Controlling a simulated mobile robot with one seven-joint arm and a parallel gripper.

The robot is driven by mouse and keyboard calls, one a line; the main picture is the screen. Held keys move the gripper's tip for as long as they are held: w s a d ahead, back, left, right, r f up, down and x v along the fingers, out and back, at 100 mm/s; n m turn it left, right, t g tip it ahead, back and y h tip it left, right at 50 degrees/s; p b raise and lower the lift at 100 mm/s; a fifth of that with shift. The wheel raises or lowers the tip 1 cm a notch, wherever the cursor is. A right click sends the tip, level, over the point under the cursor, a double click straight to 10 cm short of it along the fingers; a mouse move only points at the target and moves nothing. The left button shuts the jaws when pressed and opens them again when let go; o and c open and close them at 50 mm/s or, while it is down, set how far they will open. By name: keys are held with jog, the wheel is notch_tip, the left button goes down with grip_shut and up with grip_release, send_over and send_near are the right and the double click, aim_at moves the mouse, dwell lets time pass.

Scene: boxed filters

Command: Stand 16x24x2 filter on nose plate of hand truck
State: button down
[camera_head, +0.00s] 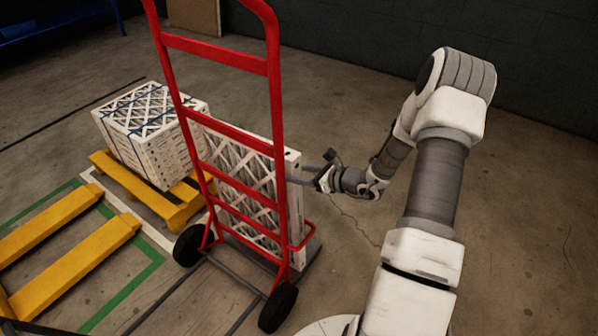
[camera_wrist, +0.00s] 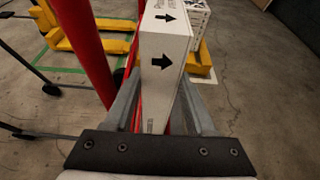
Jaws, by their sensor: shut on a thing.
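The red hand truck (camera_head: 216,54) stands upright in the head view, its frame in front of the filter. The filter (camera_head: 294,165) is a thin white box with a lattice face, upright behind the red rails. Its lower edge is at the dark nose plate (camera_head: 310,262); whether it touches the plate is hard to tell. My gripper (camera_head: 312,177) is shut on the filter's right side edge. In the wrist view, the filter (camera_wrist: 163,62) shows a narrow side with black arrows between the two grey fingers of my gripper (camera_wrist: 160,105).
A strapped stack of boxed filters (camera_head: 150,125) sits on a yellow pallet (camera_head: 165,205) at left. Yellow forks (camera_head: 75,262) lie beside it, near green floor lines. The truck's black wheels (camera_head: 278,307) face the camera. The floor at right is clear.

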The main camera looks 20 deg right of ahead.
aim_at(299, 188)
jog(key=shift+f+b, duration=2.05)
jog(key=shift+f, duration=1.05)
jog(key=shift+c, duration=0.7)
grip_release()
jog(key=shift+s+d, duration=0.1)
